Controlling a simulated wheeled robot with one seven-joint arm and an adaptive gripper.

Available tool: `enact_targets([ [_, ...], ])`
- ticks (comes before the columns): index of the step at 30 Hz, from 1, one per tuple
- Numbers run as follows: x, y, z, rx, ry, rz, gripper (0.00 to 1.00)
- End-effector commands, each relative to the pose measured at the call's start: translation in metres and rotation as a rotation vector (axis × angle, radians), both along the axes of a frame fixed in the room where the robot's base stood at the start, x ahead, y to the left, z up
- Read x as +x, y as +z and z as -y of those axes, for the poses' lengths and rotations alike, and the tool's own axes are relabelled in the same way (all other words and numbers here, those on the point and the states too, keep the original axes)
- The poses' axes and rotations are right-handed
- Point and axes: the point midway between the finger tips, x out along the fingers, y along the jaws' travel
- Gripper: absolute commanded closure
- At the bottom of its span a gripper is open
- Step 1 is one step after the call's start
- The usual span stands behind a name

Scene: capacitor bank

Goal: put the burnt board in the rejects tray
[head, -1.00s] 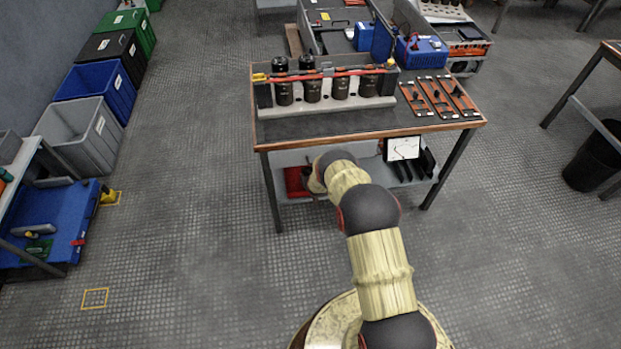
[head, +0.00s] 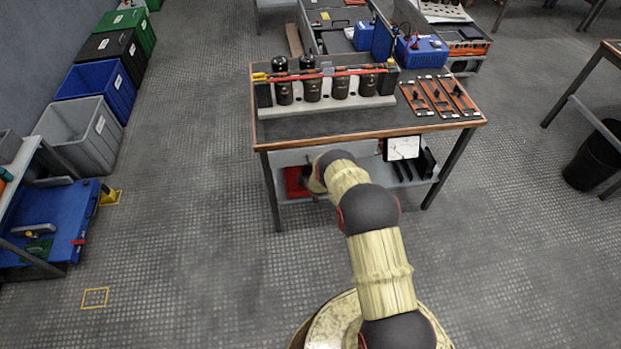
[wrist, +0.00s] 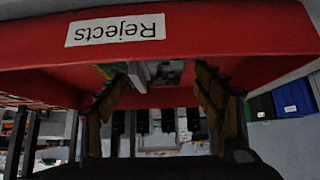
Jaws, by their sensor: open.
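The red rejects tray (head: 297,181) sits on the lower shelf of the bench, left of my arm's end and partly hidden by it. In the wrist view the tray (wrist: 235,35) spans the top, its white "Rejects" label upside down. My gripper (wrist: 163,80) is open, its two fingers apart at the tray, with nothing clearly held between them. In the head view my arm hides the fingers. A small greenish piece (wrist: 106,70) shows by the tray wall near the left finger; I cannot tell if it is the burnt board or whether it lies inside the tray.
The bench top (head: 350,124) above holds the capacitor row (head: 325,88) and orange boards (head: 440,97). A white-faced meter (head: 403,148) stands on the lower shelf to the right. Bench legs flank the shelf.

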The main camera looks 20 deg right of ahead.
Motion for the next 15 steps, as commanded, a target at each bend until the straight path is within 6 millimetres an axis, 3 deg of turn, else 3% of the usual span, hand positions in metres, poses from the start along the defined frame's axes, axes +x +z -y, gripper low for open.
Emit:
enact_targets([
  [9,-0.001,0.000,0.000,0.000,0.000,-0.001,0.31],
  [15,-0.009,0.011,-0.003,0.000,0.000,-0.001,0.31],
])
